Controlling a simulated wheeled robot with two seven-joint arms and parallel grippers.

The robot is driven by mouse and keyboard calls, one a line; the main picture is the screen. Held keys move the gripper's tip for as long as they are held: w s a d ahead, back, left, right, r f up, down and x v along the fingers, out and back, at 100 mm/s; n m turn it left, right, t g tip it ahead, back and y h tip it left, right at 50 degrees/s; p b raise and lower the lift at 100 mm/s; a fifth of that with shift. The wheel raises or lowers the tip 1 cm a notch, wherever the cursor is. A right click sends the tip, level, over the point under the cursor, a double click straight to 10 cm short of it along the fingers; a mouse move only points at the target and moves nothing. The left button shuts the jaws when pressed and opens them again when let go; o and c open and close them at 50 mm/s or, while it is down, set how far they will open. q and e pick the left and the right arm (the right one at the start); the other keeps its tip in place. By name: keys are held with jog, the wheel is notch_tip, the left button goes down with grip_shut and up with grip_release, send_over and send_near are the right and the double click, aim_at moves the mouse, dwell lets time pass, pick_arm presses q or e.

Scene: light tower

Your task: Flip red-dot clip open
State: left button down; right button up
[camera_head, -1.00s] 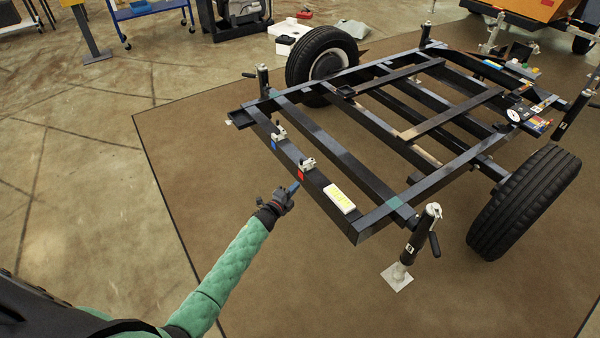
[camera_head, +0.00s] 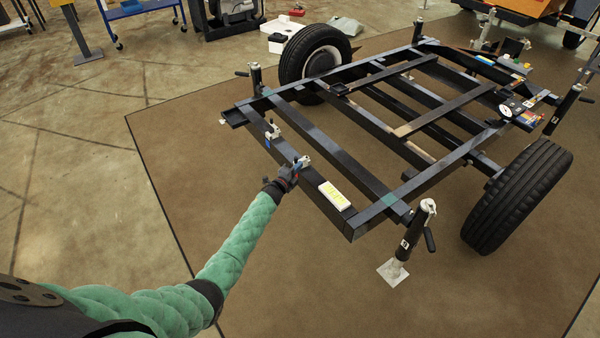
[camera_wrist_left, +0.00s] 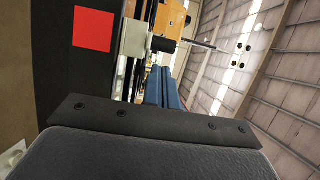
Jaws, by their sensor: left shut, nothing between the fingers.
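The red-dot clip (camera_head: 305,160) is a small pale metal clip on the near black beam of the trailer frame (camera_head: 350,222). My left gripper (camera_head: 296,167) is right at it, shut and empty, and partly covers it in the head view. The red mark is hidden there. In the left wrist view the red square (camera_wrist_left: 92,29) lies on the dark beam at upper left, beside the clip's pale body (camera_wrist_left: 135,38) and a black-tipped part (camera_wrist_left: 163,44). My right gripper is not in view.
A second clip (camera_head: 272,130) with a blue mark (camera_head: 267,142) sits farther along the same beam. A jack post (camera_head: 412,235) stands at the near corner.

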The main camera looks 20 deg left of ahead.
pick_arm(q)
jog(key=shift+w+a, duration=0.3)
jog(key=shift+a, duration=0.1)
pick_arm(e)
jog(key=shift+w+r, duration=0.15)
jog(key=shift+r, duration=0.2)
pick_arm(q)
jog(key=shift+a, duration=0.1)
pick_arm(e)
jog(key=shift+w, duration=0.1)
